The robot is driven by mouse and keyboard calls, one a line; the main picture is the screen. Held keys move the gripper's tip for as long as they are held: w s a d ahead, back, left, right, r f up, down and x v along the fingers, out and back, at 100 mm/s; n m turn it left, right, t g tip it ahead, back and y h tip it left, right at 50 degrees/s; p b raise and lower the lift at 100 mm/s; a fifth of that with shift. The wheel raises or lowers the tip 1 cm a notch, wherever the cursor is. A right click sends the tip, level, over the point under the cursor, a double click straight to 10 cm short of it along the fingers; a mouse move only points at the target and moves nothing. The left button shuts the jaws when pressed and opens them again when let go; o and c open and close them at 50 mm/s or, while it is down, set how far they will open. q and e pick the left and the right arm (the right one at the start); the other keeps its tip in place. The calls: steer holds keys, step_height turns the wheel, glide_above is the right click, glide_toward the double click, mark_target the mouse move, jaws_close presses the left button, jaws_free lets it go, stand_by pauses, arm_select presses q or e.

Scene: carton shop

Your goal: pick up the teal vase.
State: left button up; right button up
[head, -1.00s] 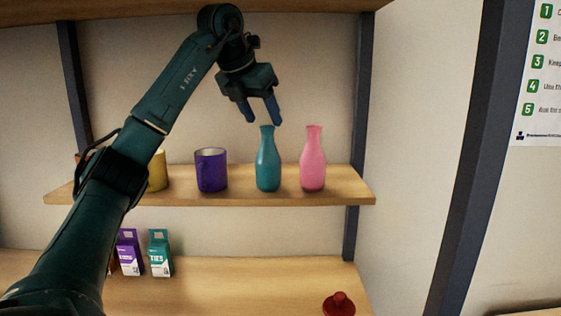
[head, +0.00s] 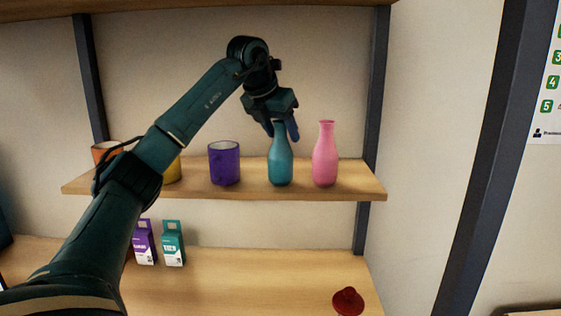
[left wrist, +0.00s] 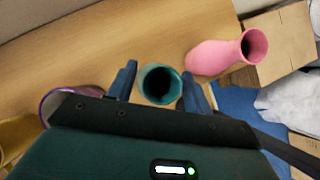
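The teal vase (head: 280,164) stands upright on the middle shelf board (head: 330,193), between the purple mug and the pink vase. My left gripper (head: 283,133) is open at the vase's top, its two fingers pointing down on either side of the neck. In the left wrist view the round mouth of the teal vase (left wrist: 160,84) lies between the two blue fingers (left wrist: 162,88), with small gaps showing beside it. The vase's lower body is hidden there. My right gripper is not in view.
The pink vase (head: 325,155) stands close to the right, and the purple mug (head: 224,163) to the left. Yellow (head: 173,171) and orange (head: 106,151) mugs are partly behind my arm. Small boxes (head: 173,243) and a red-topped object (head: 348,300) are on the lower shelf.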

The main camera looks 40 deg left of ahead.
arm_select(q)
steer(key=shift+r, duration=0.1)
jaws_close()
stand_by(0.5)
